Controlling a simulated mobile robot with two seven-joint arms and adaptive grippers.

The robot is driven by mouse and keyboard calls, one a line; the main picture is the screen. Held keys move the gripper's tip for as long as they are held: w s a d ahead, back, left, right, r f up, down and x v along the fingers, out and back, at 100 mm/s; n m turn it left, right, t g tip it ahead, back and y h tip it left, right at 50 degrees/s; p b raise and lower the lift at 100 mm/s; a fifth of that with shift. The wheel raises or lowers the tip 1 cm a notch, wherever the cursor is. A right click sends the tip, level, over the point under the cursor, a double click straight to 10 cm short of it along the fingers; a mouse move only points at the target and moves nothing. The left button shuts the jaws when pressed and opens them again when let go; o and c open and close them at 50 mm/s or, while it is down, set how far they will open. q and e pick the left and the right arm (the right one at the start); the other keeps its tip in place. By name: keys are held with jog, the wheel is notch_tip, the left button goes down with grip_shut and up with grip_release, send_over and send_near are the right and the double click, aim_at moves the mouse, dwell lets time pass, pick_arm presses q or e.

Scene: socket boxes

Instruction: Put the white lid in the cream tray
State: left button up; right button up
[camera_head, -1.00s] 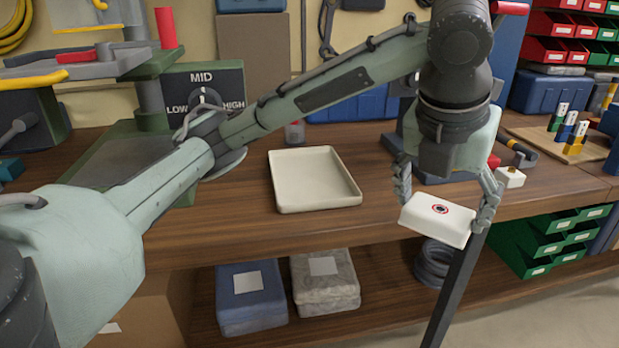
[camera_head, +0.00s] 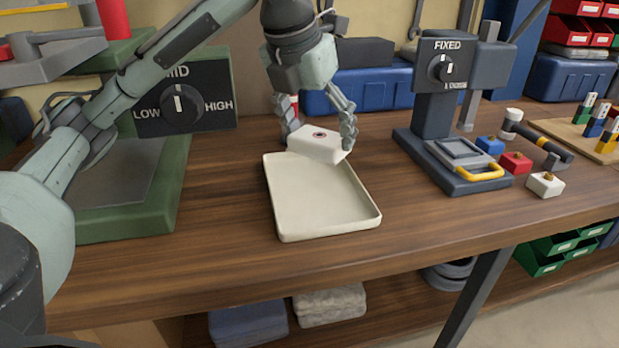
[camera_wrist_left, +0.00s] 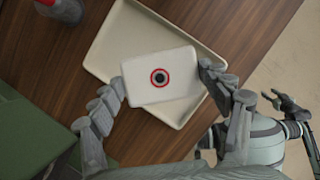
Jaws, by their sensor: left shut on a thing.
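The white lid (camera_head: 318,147) is a flat box shape with a red ring and dark centre on top. My left gripper (camera_head: 320,134) is shut on it, one finger at each end. The cream tray (camera_head: 325,220) lies on the bench, shallow and empty. In the head view the lid is over the tray's far edge. In the left wrist view the lid (camera_wrist_left: 158,78) covers part of the tray (camera_wrist_left: 130,28); the gap between them cannot be judged exactly. In that view another gripper (camera_wrist_left: 287,103), which looks like my right, shows at the right with its fingers apart.
A green press with a MID dial (camera_head: 182,103) stands left of the tray. A grey FIXED-dial device (camera_head: 447,120) stands to the right. Blue, red and white small blocks (camera_head: 545,184) and a hammer (camera_head: 535,137) lie beyond it. Bench in front of the tray is clear.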

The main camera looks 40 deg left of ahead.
pick_arm(q)
notch_tip(320, 180, down, 5)
jog(key=shift+s+f+b, duration=0.1)
jog(key=shift+f+b, duration=0.1)
jog(key=shift+b, duration=0.35)
notch_tip(320, 180, down, 4)
jog(key=shift+f+b, duration=0.25)
jog(key=shift+b, duration=0.15)
pick_arm(e)
notch_tip(320, 180, up, 6)
jog(key=w, duration=0.2)
jog(key=shift+w+f, duration=0.15)
jog(key=shift+w, duration=0.2)
pick_arm(q)
jog(key=shift+f, duration=0.1)
pick_arm(e)
jog(key=shift+a, duration=0.1)
pick_arm(q)
jog(key=o, duration=1.1)
jog(key=shift+o, duration=0.2)
pick_arm(e)
jog(key=shift+s+f, duration=0.1)
